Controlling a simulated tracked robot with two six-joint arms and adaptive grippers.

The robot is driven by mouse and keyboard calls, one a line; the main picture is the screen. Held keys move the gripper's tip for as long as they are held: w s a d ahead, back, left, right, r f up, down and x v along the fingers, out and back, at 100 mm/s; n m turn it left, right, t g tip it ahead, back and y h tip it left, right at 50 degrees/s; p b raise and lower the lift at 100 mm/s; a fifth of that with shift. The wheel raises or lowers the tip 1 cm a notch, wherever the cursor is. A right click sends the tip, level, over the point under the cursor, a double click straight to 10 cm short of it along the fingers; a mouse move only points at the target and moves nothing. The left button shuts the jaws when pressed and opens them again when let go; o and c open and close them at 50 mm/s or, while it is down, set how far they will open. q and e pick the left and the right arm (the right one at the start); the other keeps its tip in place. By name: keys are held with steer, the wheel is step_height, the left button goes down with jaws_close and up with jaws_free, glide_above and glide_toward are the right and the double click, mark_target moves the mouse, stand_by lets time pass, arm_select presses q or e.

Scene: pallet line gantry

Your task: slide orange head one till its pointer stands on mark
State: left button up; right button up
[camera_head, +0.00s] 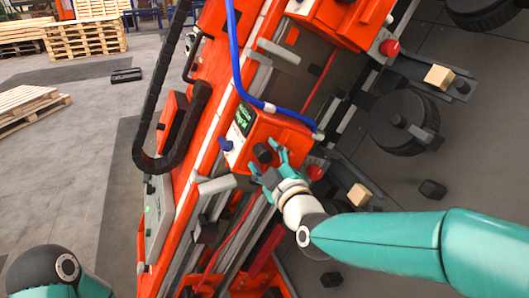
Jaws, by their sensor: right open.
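An orange head (285,128) sits on the tilted orange gantry in the middle of the view. It carries a dark display with green text (243,118), too small to read, and a black knob (263,153). My right gripper (266,160) is open at this knob, with its teal fingers on either side of it. I cannot tell whether they touch it. No pointer or mark can be made out. My left gripper is out of view; only part of my left arm shows at the bottom left.
A second orange head (335,18) is higher on the gantry. A blue hose (236,60) and a black cable chain (150,125) run close by. Wooden blocks (358,195) and a black wheel (398,122) lie to the right. Pallets (85,40) stand at the upper left, with open floor below.

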steer(key=shift+w+a, duration=0.15)
steer(key=shift+w, duration=0.35)
jaws_close()
